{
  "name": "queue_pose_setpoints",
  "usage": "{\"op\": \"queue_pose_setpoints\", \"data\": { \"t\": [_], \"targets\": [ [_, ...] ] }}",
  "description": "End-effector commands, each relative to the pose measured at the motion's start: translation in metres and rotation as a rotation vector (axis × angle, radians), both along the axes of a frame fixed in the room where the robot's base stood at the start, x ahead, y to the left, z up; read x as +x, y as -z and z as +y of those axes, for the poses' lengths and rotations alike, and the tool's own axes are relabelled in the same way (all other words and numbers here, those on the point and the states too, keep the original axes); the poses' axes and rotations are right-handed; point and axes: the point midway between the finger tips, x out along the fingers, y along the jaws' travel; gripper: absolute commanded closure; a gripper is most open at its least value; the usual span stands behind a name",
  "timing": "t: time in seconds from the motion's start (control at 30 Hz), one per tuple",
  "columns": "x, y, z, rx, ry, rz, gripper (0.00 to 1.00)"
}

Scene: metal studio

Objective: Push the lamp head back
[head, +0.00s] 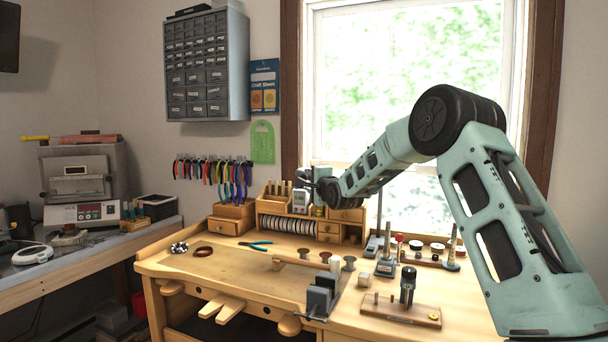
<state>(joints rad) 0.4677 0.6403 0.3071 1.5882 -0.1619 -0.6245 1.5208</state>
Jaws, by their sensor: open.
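My arm reaches in from the right, across the window, and its end is over the back of the wooden bench. My gripper (308,180) is small in the head view, just above the small wooden organizer; it is open, and nothing shows between its fingers. A thin upright lamp pole (379,210) stands on the bench behind my forearm. I cannot make out the lamp head; my forearm and wrist cover the area around the top of the pole. I cannot tell whether my gripper touches the lamp.
The wooden bench (180,268) carries a drawer organizer (347,215), blue pliers (255,245), a grey metal block (318,299) and a wooden tool stand (400,312). A grey drawer cabinet (207,65) hangs on the wall. The bench's left front is mostly clear.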

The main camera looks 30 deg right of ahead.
Motion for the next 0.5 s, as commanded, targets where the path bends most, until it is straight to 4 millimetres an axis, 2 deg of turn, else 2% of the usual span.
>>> {"op": "queue_pose_setpoints", "data": {
  "t": [0.03, 0.2, 0.5],
  "targets": [
    [0.01, -0.002, 0.0, 0.001, -0.001, 0.001, 0.58],
    [0.034, -0.001, -0.004, 0.0, -0.001, 0.001, 0.58],
    [0.05, 0.0, -0.006, -0.001, 0.0, 0.001, 0.58]
  ]
}}
